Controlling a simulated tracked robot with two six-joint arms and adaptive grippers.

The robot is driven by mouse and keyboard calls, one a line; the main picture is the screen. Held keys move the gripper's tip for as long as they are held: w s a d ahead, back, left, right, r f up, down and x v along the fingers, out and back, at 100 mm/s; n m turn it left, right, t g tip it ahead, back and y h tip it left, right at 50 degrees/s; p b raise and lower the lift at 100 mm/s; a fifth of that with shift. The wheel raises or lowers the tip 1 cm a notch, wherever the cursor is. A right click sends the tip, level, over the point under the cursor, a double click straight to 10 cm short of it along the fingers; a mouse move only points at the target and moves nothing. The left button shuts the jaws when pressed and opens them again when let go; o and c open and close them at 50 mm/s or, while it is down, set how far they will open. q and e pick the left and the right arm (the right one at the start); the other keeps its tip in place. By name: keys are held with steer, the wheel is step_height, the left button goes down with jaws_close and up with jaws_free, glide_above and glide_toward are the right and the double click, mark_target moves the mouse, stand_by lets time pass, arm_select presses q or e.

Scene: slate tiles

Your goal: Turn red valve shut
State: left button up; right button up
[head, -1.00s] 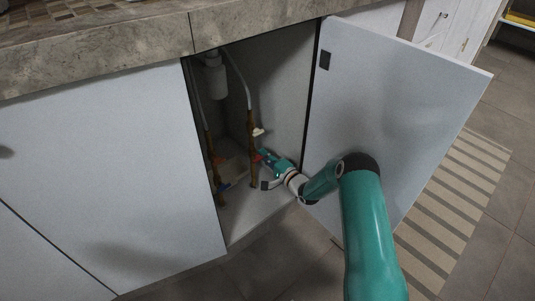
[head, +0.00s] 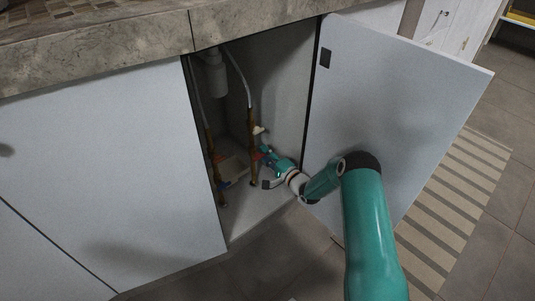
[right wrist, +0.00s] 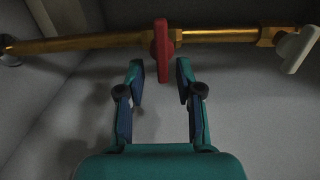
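The red valve handle (right wrist: 162,50) sits on a brass pipe (right wrist: 95,41) in the right wrist view and stands crosswise to it. In the head view the red handle (head: 257,156) is small, on the right-hand pipe inside the open cabinet, partly hidden by my gripper. My right gripper (right wrist: 159,72) is open, a finger on each side of the handle's near end, with gaps showing on both sides. It also shows in the head view (head: 265,166), reaching into the cabinet from the right. My left gripper is out of view.
A white handle (head: 259,130) is higher on the same pipe. A left-hand pipe (head: 209,145) carries red and blue handles. A white drain trap (head: 214,78) hangs above. The open cabinet door (head: 390,110) stands right, beside my arm; the stone counter (head: 100,50) overhangs.

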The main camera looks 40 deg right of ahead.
steer(key=s, duration=0.7)
steer(key=shift+d, duration=0.3)
steer(key=shift+f, duration=0.1)
